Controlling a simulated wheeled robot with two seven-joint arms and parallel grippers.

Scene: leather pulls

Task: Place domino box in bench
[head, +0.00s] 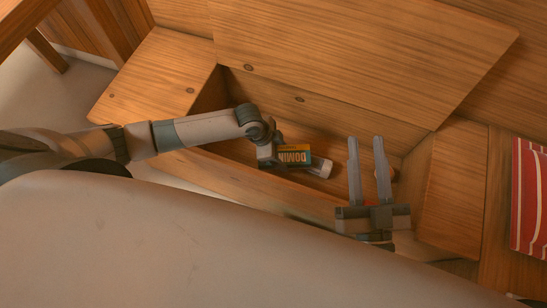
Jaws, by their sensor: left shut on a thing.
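The domino box (295,155), dark with a yellow and teal label, is inside the opening of the wooden bench (255,188). My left gripper (318,165) reaches in from the left over the bench's front wall and is shut on the box. A pale finger shows past the box's right end; the other finger is hidden. I cannot tell whether the box touches the bench floor. My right gripper (366,138) is over the right part of the opening, its two fingers apart and empty.
The bench lid (350,50) is raised at the back. Wooden seat sections (155,80) flank the opening on both sides. A small reddish thing, partly hidden, shows beside my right gripper. A red striped cloth or cushion (530,200) lies at the far right.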

